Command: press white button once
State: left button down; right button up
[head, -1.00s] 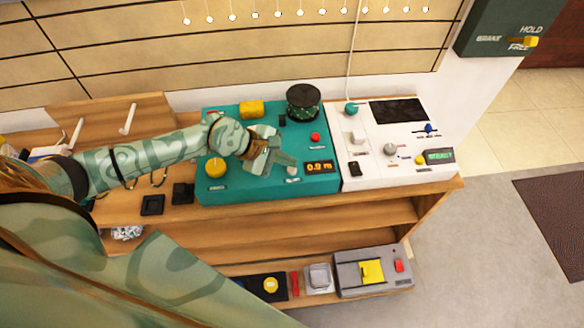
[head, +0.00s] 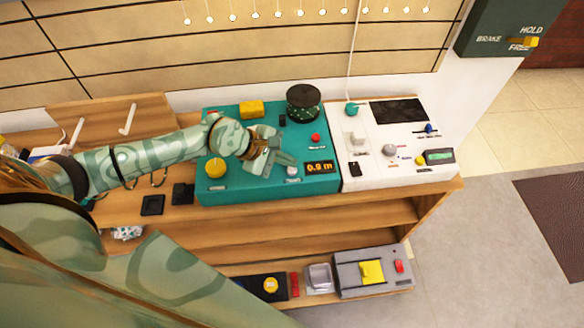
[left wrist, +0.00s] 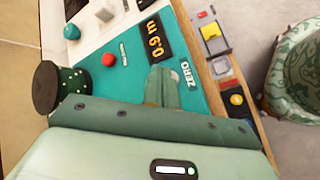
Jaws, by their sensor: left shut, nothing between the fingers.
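The white button (head: 292,171) is small and round, on the front part of the teal console (head: 240,185), just left of the orange "0.9 m" display (head: 319,167). My left gripper (head: 286,160) is shut and empty, with its fingertips close behind and above the button in the head view. I cannot tell whether they touch it. In the left wrist view the shut fingers (left wrist: 160,85) lie over the console beside the "ZERO" label (left wrist: 186,74), and the button is mostly hidden by them. My right gripper is not in view.
The console also carries a red button (head: 315,138), a yellow knob (head: 215,168), a yellow block (head: 251,109) and a dark spool (head: 303,102). A white panel (head: 375,178) with switches adjoins on the right. A grey box (head: 350,284) sits on the lower shelf.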

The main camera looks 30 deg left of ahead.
aim_at(287, 170)
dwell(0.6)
pick_arm(q)
jog(key=shift+f, duration=0.4)
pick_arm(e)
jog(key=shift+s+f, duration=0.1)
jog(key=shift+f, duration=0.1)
pick_arm(q)
jog(key=shift+f+b, duration=0.5)
jog(key=shift+f, duration=0.05)
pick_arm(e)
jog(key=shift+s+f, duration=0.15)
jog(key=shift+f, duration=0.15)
pick_arm(q)
jog(key=shift+r, duration=0.15)
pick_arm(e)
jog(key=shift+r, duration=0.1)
pick_arm(q)
jog(key=shift+r+p, duration=0.7)
jog(key=shift+r, duration=0.15)
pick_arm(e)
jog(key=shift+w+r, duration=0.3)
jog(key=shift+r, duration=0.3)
